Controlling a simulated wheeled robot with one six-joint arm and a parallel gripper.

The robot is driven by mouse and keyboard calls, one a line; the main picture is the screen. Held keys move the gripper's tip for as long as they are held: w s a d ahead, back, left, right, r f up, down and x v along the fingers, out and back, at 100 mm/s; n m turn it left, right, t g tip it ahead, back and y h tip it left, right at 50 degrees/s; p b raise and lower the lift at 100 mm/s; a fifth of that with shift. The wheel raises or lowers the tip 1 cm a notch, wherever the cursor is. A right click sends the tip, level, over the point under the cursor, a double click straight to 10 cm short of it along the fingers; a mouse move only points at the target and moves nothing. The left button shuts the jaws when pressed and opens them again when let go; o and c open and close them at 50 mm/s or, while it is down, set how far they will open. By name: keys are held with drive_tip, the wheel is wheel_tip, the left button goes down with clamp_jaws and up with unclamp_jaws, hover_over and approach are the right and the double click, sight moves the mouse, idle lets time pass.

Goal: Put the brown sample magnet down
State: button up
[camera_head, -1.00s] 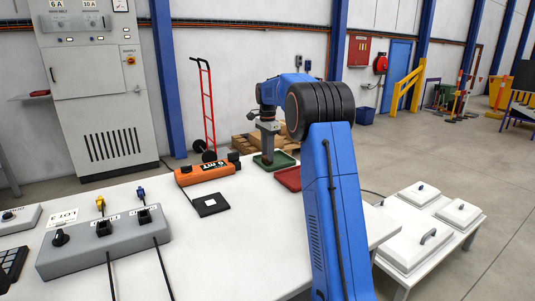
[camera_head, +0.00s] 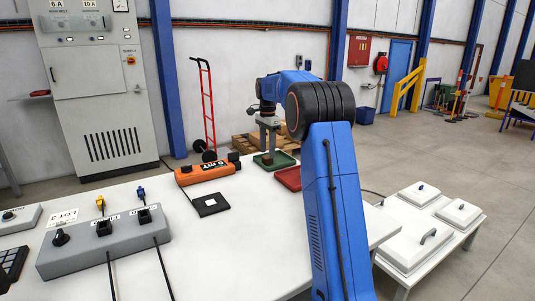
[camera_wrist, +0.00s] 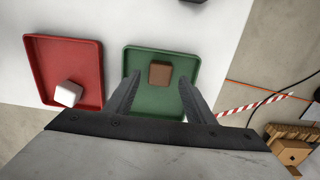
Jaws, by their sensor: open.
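The brown sample magnet (camera_wrist: 160,74) is a small brown block lying in the green tray (camera_wrist: 138,62), as the wrist view shows. My gripper (camera_wrist: 155,82) is open, with one finger on each side of the magnet and a gap to it on both sides. In the head view my gripper (camera_head: 268,148) hangs over the green tray (camera_head: 285,159) at the far end of the white table, and the magnet can barely be made out there.
A red tray (camera_wrist: 88,48) with a white block (camera_wrist: 68,93) lies left of the green tray in the wrist view. An orange device (camera_head: 205,172) and a dark square pad (camera_head: 210,205) lie on the white table (camera_head: 235,245). The table's middle is clear.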

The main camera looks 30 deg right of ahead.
wheel_tip(320, 180, up, 10)
idle(0.4)
drive_tip(key=shift+r, duration=0.1)
